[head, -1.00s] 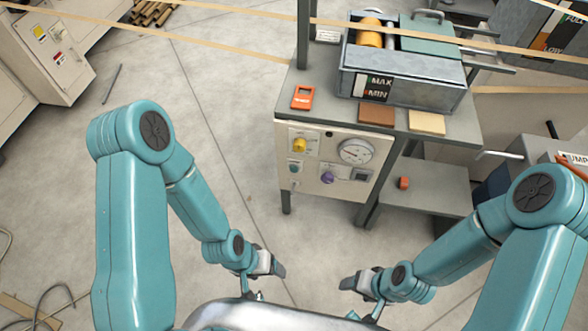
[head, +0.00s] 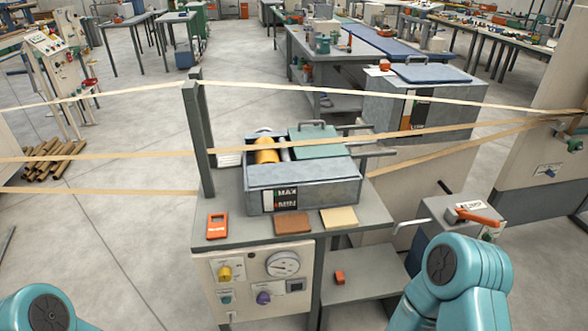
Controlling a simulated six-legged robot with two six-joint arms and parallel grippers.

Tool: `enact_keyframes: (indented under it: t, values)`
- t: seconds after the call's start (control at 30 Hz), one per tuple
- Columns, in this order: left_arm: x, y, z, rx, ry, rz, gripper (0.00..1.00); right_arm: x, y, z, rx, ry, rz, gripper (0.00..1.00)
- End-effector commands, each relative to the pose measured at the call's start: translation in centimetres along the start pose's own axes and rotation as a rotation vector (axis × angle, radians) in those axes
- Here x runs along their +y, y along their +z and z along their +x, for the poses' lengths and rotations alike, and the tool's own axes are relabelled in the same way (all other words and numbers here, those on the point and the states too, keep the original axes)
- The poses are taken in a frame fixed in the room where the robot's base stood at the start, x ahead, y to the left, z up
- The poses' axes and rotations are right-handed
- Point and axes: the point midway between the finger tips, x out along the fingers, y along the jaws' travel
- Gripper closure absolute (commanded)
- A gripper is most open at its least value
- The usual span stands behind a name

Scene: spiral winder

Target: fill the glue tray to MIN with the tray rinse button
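The grey metal glue tray (head: 300,172) stands on a bench and holds an orange roller (head: 267,152) and a green lidded part (head: 318,142). A gauge plate (head: 278,199) on its front face reads MAX above and a blurred lower mark. The glue level inside is hidden. Below the bench top, a white control panel (head: 245,275) carries a yellow knob (head: 224,273), a green button (head: 226,298), a purple knob (head: 263,298) and a round dial (head: 283,265). The labels are too small to read, so I cannot tell which control is the tray rinse button. Neither gripper shows.
An orange device (head: 217,226), a brown block (head: 292,222) and a tan block (head: 339,217) lie on the bench top. Paper strips (head: 100,157) cross the view beside the post (head: 196,135). A lower shelf (head: 365,268) holds a small red object (head: 339,278).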

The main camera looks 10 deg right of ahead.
Motion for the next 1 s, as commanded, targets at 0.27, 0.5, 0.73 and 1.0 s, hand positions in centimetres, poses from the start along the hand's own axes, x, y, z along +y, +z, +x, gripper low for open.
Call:
enact_keyframes:
  t: [0.27,0.5,0.73,1.0]
  values:
    - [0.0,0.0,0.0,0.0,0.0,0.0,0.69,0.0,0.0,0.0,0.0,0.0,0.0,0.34]
    - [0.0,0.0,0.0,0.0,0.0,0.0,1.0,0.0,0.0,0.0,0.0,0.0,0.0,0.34]
    - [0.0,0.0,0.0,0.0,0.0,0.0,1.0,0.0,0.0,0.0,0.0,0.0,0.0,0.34]
    - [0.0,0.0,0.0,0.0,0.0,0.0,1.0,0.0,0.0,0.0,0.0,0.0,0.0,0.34]
